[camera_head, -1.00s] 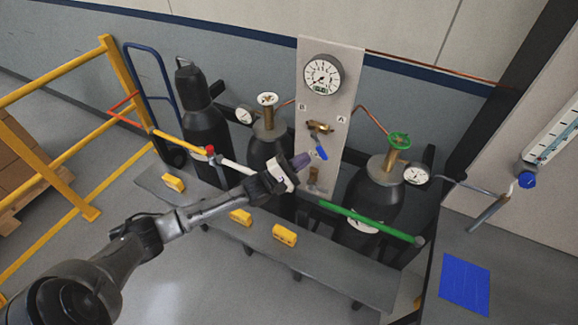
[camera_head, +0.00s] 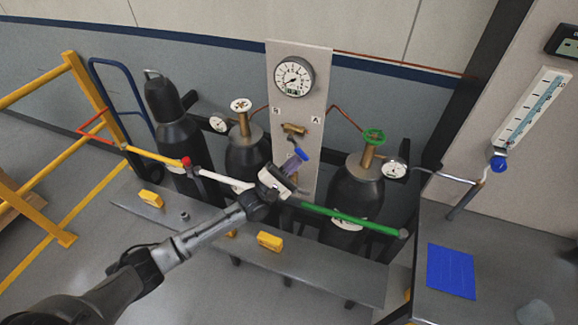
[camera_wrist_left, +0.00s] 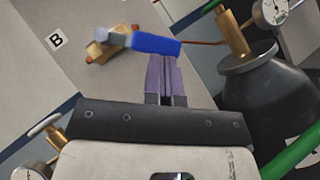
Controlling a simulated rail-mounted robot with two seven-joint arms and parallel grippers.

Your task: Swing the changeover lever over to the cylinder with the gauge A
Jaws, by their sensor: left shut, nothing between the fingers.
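The changeover lever is a blue handle (camera_head: 300,153) hanging down and slightly right from a brass valve (camera_head: 293,128) on the pale panel. The panel has a B label on the left and an A label (camera_head: 316,120) on the right. The A-side cylinder (camera_head: 352,193) has a green handwheel and a gauge (camera_head: 395,170). My left gripper (camera_head: 293,164) is shut and empty, its purple fingertips at the handle's left side. In the left wrist view the blue handle (camera_wrist_left: 157,46) lies across the fingertips; I cannot tell whether they touch. My right gripper is out of view.
A round gauge (camera_head: 294,77) tops the panel. A white-wheeled cylinder (camera_head: 246,153) stands left of it. A bar with white and green (camera_head: 345,217) sections runs in front of the cylinders. A bench (camera_head: 470,230) with a blue sheet stands at the right.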

